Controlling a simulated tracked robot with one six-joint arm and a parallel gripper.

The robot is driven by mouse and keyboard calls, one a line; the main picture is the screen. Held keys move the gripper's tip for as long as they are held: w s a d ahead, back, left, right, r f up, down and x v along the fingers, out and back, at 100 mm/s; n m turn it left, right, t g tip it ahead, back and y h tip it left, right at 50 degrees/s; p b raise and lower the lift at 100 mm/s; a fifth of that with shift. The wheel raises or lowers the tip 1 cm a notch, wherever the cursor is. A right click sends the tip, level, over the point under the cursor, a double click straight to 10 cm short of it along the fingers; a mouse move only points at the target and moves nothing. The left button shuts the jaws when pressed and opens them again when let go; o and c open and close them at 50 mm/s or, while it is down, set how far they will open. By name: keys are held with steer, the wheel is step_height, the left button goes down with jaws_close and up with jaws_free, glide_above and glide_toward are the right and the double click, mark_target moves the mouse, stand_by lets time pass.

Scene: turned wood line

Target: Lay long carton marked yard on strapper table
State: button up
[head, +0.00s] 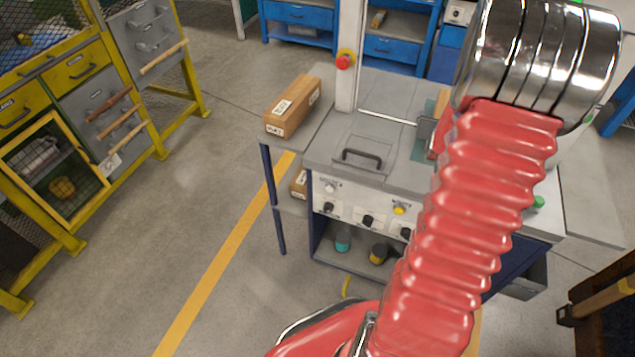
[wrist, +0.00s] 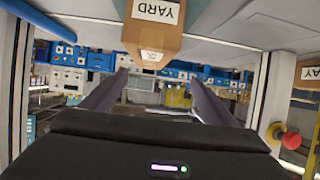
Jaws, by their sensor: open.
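The long carton marked YARD (wrist: 148,30) shows in the wrist view, which is upside down. It appears to rest on the grey strapper table (head: 385,92), right of the white upright. In the head view only a brown sliver of this carton (head: 443,103) shows beside my arm. My gripper (wrist: 160,78) is open, its two dark fingers apart on either side of the carton's near end. The fingers look clear of the carton. Most of the gripper is hidden by my red arm in the head view.
Another brown carton (head: 293,106) lies on the left side table, its label partly legible, ending in AY in the wrist view (wrist: 306,85). A smaller carton (head: 299,184) is on the shelf below. A white upright (head: 348,50) carries a red button (head: 344,61). Open floor lies left.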

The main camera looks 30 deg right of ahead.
steer(key=w+a+r+n+y, duration=0.1)
steer(key=a+r+n+y, duration=0.3)
steer(key=a, duration=1)
steer(key=w+a+r+y, duration=0.2)
steer(key=a+r, duration=0.4)
steer(key=a, duration=0.7)
steer(key=s+a+r+n+g+y, duration=0.3)
steer(key=s+a+n, duration=0.2)
steer(key=s+a, duration=1.3)
steer(key=a, duration=0.4)
steer(key=shift+s+r+y, duration=0.2)
steer(key=shift+s+y, duration=0.1)
steer(key=shift+s, duration=0.1)
